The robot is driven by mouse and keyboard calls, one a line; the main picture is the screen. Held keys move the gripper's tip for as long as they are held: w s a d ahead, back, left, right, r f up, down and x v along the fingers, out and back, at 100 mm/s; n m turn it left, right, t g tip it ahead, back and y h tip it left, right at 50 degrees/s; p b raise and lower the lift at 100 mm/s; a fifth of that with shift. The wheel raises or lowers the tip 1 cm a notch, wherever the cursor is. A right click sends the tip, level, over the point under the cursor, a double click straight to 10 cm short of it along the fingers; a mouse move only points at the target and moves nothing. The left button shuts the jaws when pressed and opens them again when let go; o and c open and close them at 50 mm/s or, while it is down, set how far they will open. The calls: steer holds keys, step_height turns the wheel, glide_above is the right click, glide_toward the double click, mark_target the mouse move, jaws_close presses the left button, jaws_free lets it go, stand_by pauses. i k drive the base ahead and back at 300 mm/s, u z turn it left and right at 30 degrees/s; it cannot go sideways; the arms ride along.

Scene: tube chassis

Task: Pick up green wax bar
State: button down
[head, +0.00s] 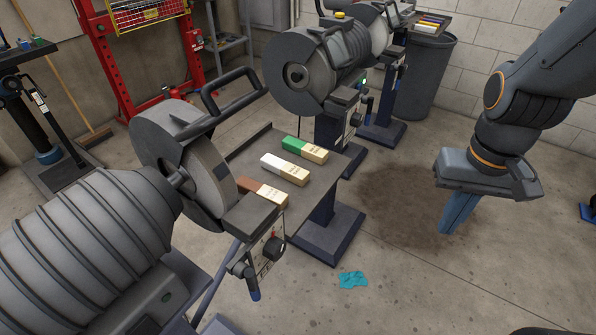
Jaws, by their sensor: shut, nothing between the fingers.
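The green wax bar (296,144) has a green end at left and a cream wrapped end at right. It lies on a dark grey shelf (331,172) beside the nearer grinding machine, the farthest of three bars there. A white wax bar (284,166) and a brown wax bar (263,190) lie nearer, apart from it. My gripper (448,232) hangs at the right over the floor, with blue fingers pointing down. It is shut and empty, well to the right of the bars.
The nearer machine's grey wheel (205,178) stands left of the bars. A second machine (308,72) stands behind the shelf. A grey bin (424,75) is by the back wall. A teal cloth (353,280) lies on the floor. Open floor separates the shelf and my gripper.

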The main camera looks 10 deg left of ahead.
mark_target(318, 155)
steer(key=z, duration=0.85)
steer(key=i, duration=0.95)
steer(key=u, duration=2.55)
steer(key=i, duration=0.5)
steer(key=u, duration=0.1)
steer(key=k, duration=0.5)
steer(key=z, duration=1.9)
